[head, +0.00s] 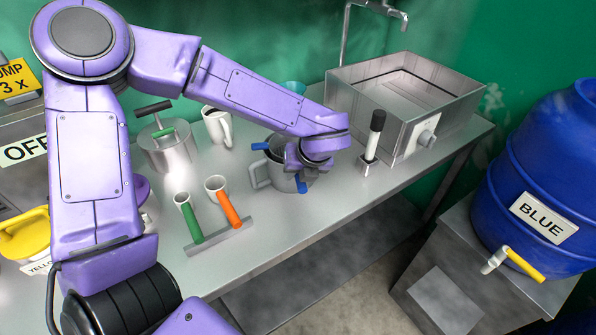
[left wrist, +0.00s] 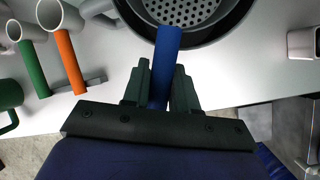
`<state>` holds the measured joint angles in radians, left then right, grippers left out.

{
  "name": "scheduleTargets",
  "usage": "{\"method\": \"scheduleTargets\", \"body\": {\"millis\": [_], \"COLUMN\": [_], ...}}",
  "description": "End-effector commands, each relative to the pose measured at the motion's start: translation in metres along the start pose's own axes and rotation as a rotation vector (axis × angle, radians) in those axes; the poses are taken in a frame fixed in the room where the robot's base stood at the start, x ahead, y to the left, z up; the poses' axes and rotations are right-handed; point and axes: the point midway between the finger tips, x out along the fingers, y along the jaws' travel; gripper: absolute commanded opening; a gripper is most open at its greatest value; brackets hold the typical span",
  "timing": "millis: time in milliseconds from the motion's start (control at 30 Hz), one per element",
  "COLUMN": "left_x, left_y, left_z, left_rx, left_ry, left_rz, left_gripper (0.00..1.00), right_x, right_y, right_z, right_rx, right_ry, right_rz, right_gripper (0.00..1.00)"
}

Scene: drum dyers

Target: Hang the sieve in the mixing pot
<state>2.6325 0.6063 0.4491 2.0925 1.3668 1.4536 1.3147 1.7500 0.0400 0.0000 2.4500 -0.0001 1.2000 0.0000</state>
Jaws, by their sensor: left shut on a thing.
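The mixing pot (head: 261,176) is a grey pot with a side handle, on the metal counter; my left gripper covers part of it. The sieve has blue handles; one blue handle (head: 259,146) shows at the pot's far left rim. In the left wrist view the sieve's perforated metal bottom (left wrist: 185,12) shows inside the pot's dark round rim (left wrist: 232,22). My left gripper (left wrist: 161,88) is shut on the sieve's near blue handle (left wrist: 167,45). In the head view that gripper (head: 303,181) is at the pot's right side. Whether the sieve rests on the rim is unclear.
A rack with green (head: 189,219) and orange (head: 229,210) handled ladles stands at the front left. A white mug (head: 218,127) and a lidded metal pot (head: 170,152) are behind. A black-handled tool (head: 375,138) and a metal sink (head: 405,95) are right. A blue barrel (head: 540,170) stands far right.

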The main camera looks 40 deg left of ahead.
Motion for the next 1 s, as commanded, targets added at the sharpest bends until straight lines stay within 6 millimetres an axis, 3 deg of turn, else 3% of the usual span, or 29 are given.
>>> {"method": "scheduleTargets", "body": {"millis": [467, 500, 567, 867, 1000], "left_x": [0.004, 0.003, 0.003, 0.002, -0.018], "left_y": [-0.001, -0.001, -0.001, -0.001, -0.002], "left_z": [-0.001, -0.001, -0.001, -0.002, -0.001], "left_rx": [0.0, 0.0, 0.0, 0.0, -0.001], "left_ry": [-0.001, -0.001, -0.001, 0.0, -0.004], "left_rz": [0.0, 0.0, 0.0, 0.0, -0.004], "left_gripper": [0.0, 0.4, 0.57, 0.57, 0.57], "right_x": [0.004, 0.003, 0.003, 0.004, 0.008], "right_y": [0.0, 0.0, 0.0, 0.0, -0.001], "right_z": [0.002, 0.001, 0.001, 0.002, 0.003], "right_rx": [0.0, 0.0, 0.0, 0.0, 0.0], "right_ry": [0.0, 0.0, 0.0, 0.0, 0.0], "right_rz": [0.0, 0.0, 0.0, 0.0, 0.0], "right_gripper": [0.43, 0.43, 0.43, 0.43, 0.43]}}
